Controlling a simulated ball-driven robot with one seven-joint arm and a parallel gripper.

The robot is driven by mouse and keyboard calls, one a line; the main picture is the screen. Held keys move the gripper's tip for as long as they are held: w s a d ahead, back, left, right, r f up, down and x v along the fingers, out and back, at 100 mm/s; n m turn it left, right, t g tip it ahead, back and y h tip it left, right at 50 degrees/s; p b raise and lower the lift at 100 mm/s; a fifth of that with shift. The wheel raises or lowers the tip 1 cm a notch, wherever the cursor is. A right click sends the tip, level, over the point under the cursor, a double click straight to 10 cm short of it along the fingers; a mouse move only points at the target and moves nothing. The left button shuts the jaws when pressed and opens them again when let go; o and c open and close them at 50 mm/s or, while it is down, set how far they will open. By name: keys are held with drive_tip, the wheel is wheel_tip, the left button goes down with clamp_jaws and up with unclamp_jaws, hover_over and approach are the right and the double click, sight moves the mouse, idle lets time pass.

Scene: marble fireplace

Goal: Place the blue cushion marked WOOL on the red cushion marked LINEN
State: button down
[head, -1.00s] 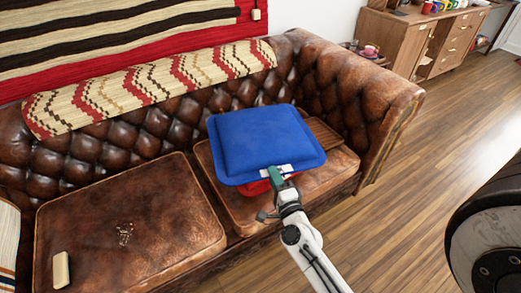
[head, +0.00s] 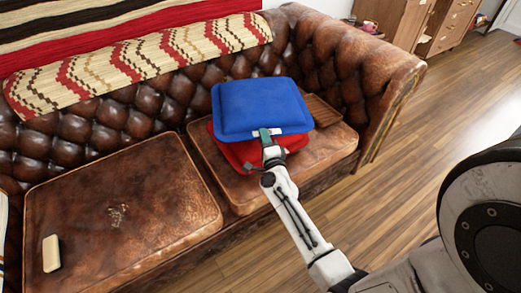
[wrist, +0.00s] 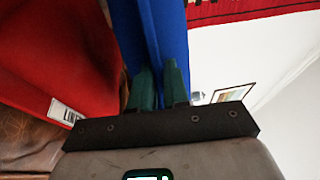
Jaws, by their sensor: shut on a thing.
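The blue cushion (head: 262,106) is over the red cushion (head: 232,154) on the sofa's right seat. My gripper (head: 267,138) is shut on the front edge of the blue cushion, by its white tag, whose lettering is too small to read. In the wrist view, the green fingers (wrist: 158,88) pinch the edge of the blue cushion (wrist: 150,30). The red cushion (wrist: 55,55) lies beside it in that tilted view, its white tag reading LINEN. The blue cushion hides most of the red one's top. I cannot tell whether the two cushions touch.
The brown leather sofa seat (head: 120,225) on the left holds a small cream block (head: 51,254). A wooden board (head: 324,111) lies right of the cushions, near the sofa arm (head: 385,85). A patterned throw (head: 140,62) covers the backrest. Wooden floor is open at right.

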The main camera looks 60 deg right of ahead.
drive_tip(key=shift+w+d+f+b, duration=0.2)
drive_tip(key=shift+w+f+b, duration=0.15)
drive_tip(key=shift+f+b, duration=0.4)
drive_tip(key=shift+w+d+f+b, duration=0.3)
drive_tip(key=shift+f+b, duration=0.2)
drive_tip(key=shift+f, duration=0.5)
drive_tip(key=shift+w+d+f+b, duration=0.15)
drive_tip(key=shift+w+f+b, duration=0.2)
drive_tip(key=shift+f+b, duration=0.4)
drive_tip(key=shift+f, duration=0.1)
drive_tip(key=shift+f, duration=0.15)
drive_tip(key=c, duration=1.6)
unclamp_jaws()
drive_tip(key=shift+f, duration=0.1)
drive_tip(key=o, duration=0.5)
